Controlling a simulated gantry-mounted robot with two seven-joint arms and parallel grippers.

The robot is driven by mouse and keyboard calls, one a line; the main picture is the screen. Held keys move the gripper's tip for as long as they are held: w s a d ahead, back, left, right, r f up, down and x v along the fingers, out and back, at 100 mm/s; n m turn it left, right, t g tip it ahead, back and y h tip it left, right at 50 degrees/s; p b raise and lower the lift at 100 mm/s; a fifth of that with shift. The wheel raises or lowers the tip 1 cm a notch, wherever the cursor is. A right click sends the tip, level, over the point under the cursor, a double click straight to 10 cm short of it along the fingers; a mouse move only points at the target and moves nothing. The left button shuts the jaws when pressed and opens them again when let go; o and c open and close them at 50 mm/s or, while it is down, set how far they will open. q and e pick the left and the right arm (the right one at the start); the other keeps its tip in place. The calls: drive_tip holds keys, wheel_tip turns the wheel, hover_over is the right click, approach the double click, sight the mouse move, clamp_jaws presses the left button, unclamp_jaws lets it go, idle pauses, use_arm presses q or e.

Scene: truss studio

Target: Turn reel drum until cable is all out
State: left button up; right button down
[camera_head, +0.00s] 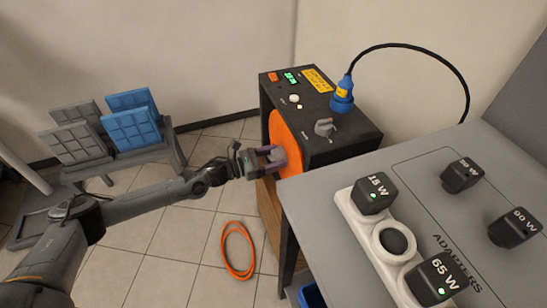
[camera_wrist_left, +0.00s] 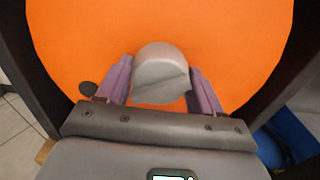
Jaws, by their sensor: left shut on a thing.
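The orange reel drum (camera_head: 284,132) sits in the side of a dark box (camera_head: 345,135); its orange face (camera_wrist_left: 90,40) fills much of the left wrist view. A grey round knob (camera_wrist_left: 160,72) stands out from the drum face. My left gripper (camera_head: 270,160) is shut on this knob, with a purple finger on each side of it, as the left wrist view (camera_wrist_left: 158,78) shows. Loops of orange cable (camera_head: 225,250) lie on the tiled floor below the drum. Any cable still on the drum is hidden. My right gripper is not in view.
The box top carries a green display (camera_head: 291,77), a grey knob (camera_head: 325,127) and a blue plug (camera_head: 342,97) with a black cable. The grey adapter table (camera_head: 335,240) stands close at right. A rack of blue and grey panels (camera_head: 132,130) stands at left.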

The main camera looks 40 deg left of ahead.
use_arm(q)
drive_tip(key=o, duration=1.5)
drive_tip(key=shift+w, duration=0.1)
drive_tip(key=shift+s+a+r+p, duration=0.1)
drive_tip(key=shift+s+a+p, duration=0.2)
drive_tip(key=shift+s, duration=0.1)
drive_tip(key=p+v, duration=0.4)
drive_tip(key=v, duration=0.6)
drive_tip(key=shift+d, duration=0.1)
